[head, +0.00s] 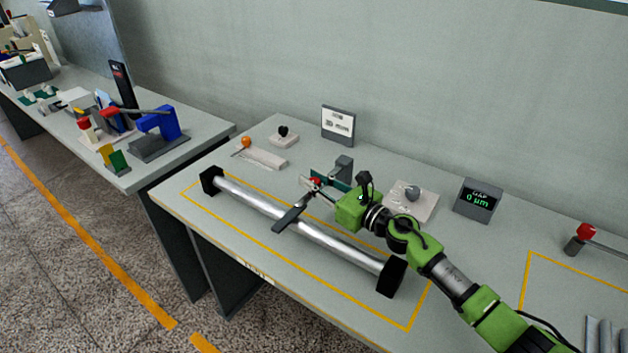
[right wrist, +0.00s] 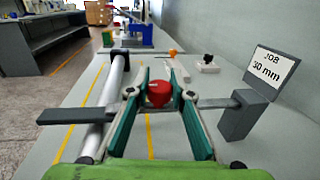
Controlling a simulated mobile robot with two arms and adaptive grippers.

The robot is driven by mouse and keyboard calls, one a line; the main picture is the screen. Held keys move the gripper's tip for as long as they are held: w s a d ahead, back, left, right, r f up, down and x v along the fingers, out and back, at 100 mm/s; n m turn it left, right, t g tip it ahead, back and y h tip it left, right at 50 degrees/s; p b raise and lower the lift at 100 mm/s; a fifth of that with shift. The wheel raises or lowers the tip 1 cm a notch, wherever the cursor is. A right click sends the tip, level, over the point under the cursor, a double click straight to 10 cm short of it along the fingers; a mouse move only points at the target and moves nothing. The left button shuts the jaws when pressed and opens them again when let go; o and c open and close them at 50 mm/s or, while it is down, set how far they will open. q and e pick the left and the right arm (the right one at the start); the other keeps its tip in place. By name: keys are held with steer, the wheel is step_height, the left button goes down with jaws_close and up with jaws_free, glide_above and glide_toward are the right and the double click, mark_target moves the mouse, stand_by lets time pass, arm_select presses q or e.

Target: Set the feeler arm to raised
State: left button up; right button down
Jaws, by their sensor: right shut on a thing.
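The feeler arm (head: 292,217) is a flat dark bar running from a grey post (head: 343,168) to across the shiny roller (head: 300,226). In the right wrist view, the bar's left end (right wrist: 75,114) lies over the roller (right wrist: 106,100) and looks about level. I cannot tell by eye whether it touches the roller. My right gripper (right wrist: 159,92) is shut on the feeler arm's red knob (right wrist: 158,94), one green finger on each side. In the head view, the red knob (head: 316,181) is partly hidden by the fingers. My left gripper is not in view.
A gauge display (head: 478,201) reads "GAP 0 µm". A job sign (head: 338,125) reads 30 mm. An orange-ended stick (head: 246,142) and small pale blocks stand behind the roller. A red-knobbed lever (head: 586,232) is at right. The bench front (head: 215,238) is clear.

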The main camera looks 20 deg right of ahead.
steer(key=d+r+m+p, duration=0.1)
steer(key=r+p, duration=0.1)
steer(key=w+r+m+p, duration=0.1)
steer(key=r+m+p, duration=0.1)
steer(key=p, duration=0.1)
steer(key=w+d+r+m+g+p, duration=0.1)
steer(key=r+m+p, duration=0.1)
steer(key=p, duration=0.1)
steer(key=shift+d+r, duration=0.2)
steer(key=shift+d, duration=0.15)
steer(key=w+d+r+m+g+p, duration=0.1)
steer(key=w+d+r+m, duration=0.2)
steer(key=w+d+m, duration=0.2)
steer(key=shift+w+d+r+m+y+p, duration=0.2)
steer(key=shift+w+d+m+y+p, duration=0.15)
steer(key=shift+d+m, duration=1)
steer(key=shift+a+m, duration=0.2)
steer(key=shift+m, duration=0.05)
steer(key=c, duration=1.8)
jaws_free()
steer(key=shift+o, duration=0.2)
steer(key=v, duration=1.2)
steer(key=shift+r, duration=0.2)
